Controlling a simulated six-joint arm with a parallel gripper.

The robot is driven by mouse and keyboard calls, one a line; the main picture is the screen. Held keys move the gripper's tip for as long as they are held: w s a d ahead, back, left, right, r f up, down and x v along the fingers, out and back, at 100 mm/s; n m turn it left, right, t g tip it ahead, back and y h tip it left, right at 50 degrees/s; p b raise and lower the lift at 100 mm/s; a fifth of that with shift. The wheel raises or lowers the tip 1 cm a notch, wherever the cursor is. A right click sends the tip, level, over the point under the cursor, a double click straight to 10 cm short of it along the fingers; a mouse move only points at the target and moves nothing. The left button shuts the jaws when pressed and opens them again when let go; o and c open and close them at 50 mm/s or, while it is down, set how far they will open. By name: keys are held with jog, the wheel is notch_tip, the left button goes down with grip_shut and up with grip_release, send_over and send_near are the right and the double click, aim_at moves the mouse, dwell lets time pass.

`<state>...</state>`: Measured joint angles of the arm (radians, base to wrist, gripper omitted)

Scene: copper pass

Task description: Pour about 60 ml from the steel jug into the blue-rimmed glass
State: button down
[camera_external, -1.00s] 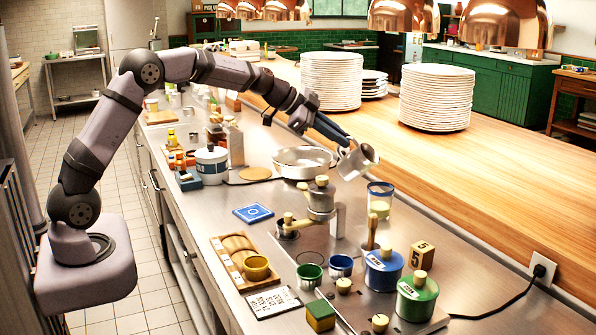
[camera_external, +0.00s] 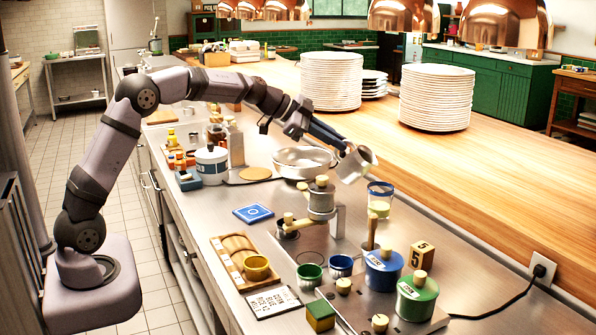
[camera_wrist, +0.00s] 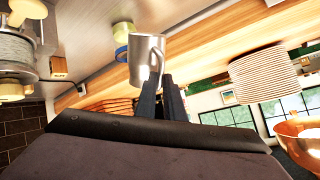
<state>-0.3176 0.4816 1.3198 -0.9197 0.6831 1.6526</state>
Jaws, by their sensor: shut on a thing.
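My gripper (camera_external: 343,148) is shut on the handle of the steel jug (camera_external: 356,165), which is held tilted in the air above the counter. The jug also shows in the wrist view (camera_wrist: 146,62), beyond my two dark fingers (camera_wrist: 163,98). The blue-rimmed glass (camera_external: 380,199) stands just right of and below the jug, apart from it. It holds something pale yellow in its lower part. In the wrist view the blue rim and yellowish glass (camera_wrist: 121,40) show just left of the jug. No stream of liquid is visible.
A steel pan (camera_external: 302,160) lies left of the jug. A metal device with pale knobs (camera_external: 320,200) stands in front of it. Blue (camera_external: 383,268) and green (camera_external: 417,296) lidded pots stand nearer the front. Plate stacks (camera_external: 436,98) stand on the wooden pass behind.

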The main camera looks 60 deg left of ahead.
jog(key=shift+f, duration=0.15)
jog(key=s+a+f+n+t+h+b, duration=0.3)
jog(key=s+a+f+t+b, duration=0.2)
jog(key=b, duration=3)
notch_tip(320, 180, down, 2)
jog(key=shift+s+a+f+n+t+h, duration=0.1)
jog(key=shift+s+a+n+t+h, duration=0.2)
jog(key=shift+a, duration=0.7)
